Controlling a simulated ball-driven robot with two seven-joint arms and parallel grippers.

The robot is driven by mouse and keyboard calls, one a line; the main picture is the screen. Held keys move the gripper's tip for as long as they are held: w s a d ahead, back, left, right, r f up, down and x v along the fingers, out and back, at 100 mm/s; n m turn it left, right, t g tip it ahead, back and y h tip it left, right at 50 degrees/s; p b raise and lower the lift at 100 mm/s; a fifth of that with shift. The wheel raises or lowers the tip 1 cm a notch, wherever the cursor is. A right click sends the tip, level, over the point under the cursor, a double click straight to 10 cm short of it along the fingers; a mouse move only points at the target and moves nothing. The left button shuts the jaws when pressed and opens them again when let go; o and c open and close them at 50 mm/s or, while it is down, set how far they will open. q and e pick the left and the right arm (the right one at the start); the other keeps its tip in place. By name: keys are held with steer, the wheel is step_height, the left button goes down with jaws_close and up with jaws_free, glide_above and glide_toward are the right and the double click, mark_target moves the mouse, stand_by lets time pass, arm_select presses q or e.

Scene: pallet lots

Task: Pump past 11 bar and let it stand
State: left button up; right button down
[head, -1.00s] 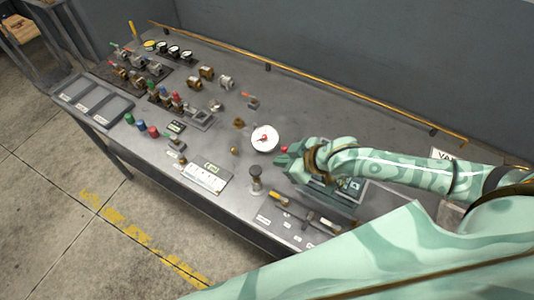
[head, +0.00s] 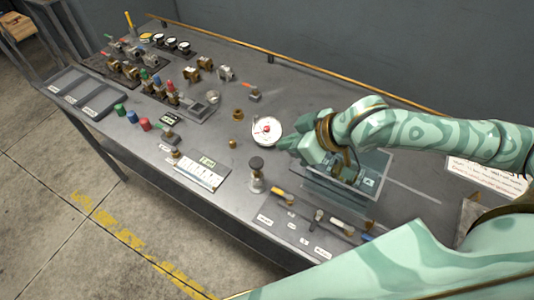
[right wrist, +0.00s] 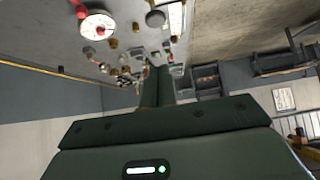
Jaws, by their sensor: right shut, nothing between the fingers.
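The round white pressure gauge (head: 267,130) stands near the middle of the bench; its red needle shows, but the figures are too small to read. A dark round knob on a short post (head: 256,164) stands just in front of it. My right gripper (head: 288,146) is shut and empty, right beside the gauge's right edge; I cannot tell whether it touches anything. In the right wrist view the gauge (right wrist: 97,25) is at the upper left, with a red knob (right wrist: 81,11) next to it and the dark knob (right wrist: 155,18) to its right. My left gripper is out of view.
A clear-walled box (head: 322,192) stands beneath my right wrist. A labelled panel with handled tools (head: 297,222) lies at the front edge. Valves and fittings (head: 165,92), small gauges (head: 172,42) and grey trays (head: 100,98) fill the left. A brass rail (head: 285,58) runs along the back.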

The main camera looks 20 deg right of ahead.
steer(key=b, duration=0.2)
glide_above(253, 160)
steer(key=s+d, duration=0.2)
steer(key=s, duration=0.1)
step_height(253, 160, down, 7)
steer(key=f, duration=0.1)
steer(key=f+b, duration=0.1)
steer(key=f, duration=0.1)
steer(key=shift+w+a+f, duration=0.1)
steer(key=shift+w+a, duration=0.05)
steer(key=shift+w, duration=0.2)
steer(key=shift+f+b, duration=0.3)
steer(key=shift+f, duration=0.1)
steer(key=shift+s+f, duration=0.15)
steer(key=shift+f, duration=1.75)
